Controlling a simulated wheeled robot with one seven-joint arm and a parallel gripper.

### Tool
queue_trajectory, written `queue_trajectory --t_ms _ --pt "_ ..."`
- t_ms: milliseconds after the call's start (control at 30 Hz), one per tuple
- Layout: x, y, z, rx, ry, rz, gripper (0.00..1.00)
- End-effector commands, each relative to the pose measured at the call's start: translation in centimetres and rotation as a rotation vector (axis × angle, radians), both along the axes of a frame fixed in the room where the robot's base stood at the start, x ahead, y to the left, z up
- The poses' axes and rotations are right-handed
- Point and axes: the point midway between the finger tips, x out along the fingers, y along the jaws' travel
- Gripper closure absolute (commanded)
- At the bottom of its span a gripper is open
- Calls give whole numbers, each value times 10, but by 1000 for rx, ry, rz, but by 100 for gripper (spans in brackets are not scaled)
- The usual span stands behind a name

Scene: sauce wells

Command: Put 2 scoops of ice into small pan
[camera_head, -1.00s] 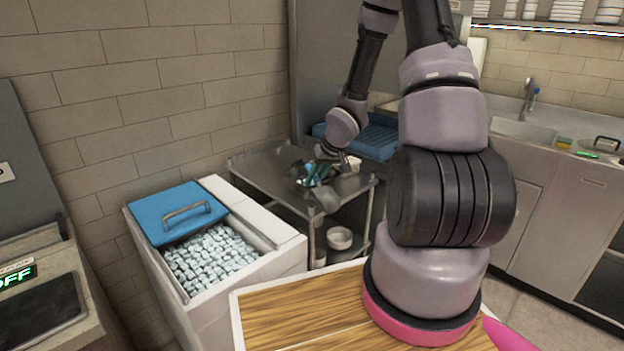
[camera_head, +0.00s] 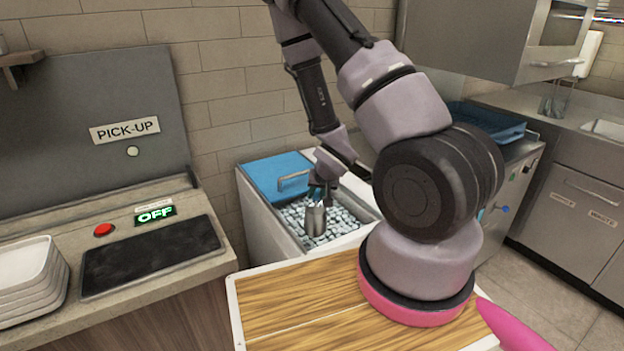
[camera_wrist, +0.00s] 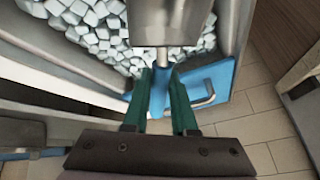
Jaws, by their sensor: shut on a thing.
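My gripper (camera_head: 320,188) is shut on the handle of a metal scoop (camera_head: 315,219). The scoop hangs below the gripper over the open part of the ice bin. I cannot tell if it touches the ice (camera_head: 345,222). In the wrist view the green fingers of my gripper (camera_wrist: 162,82) close on the scoop's handle, and the grey scoop (camera_wrist: 172,20) reaches out past the top edge. Pale ice cubes (camera_wrist: 98,30) lie on both sides of it. The inside of the scoop is hidden. I do not see a small pan.
The blue bin lid (camera_head: 262,178) with its handle covers the bin's far left part. A pick-up counter (camera_head: 190,278) with a dark pad, red button and stacked white trays (camera_head: 30,285) stands at left. A blue tray (camera_head: 485,123) sits at back right.

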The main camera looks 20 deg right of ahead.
Motion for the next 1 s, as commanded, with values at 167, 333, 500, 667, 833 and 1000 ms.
queue_trajectory --t_ms 167,333,500,667,833,1000 --pt "-17 -10 -16 -13 -12 -173 100" --pt "-27 -24 -21 -20 -23 -346 100" --pt "-35 -41 -19 -32 -38 -570 100" --pt "-45 -62 -13 -48 -52 -901 100" --pt "-53 -79 -2 -68 -58 -1227 100" --pt "-59 -88 15 -98 -57 -1519 100"
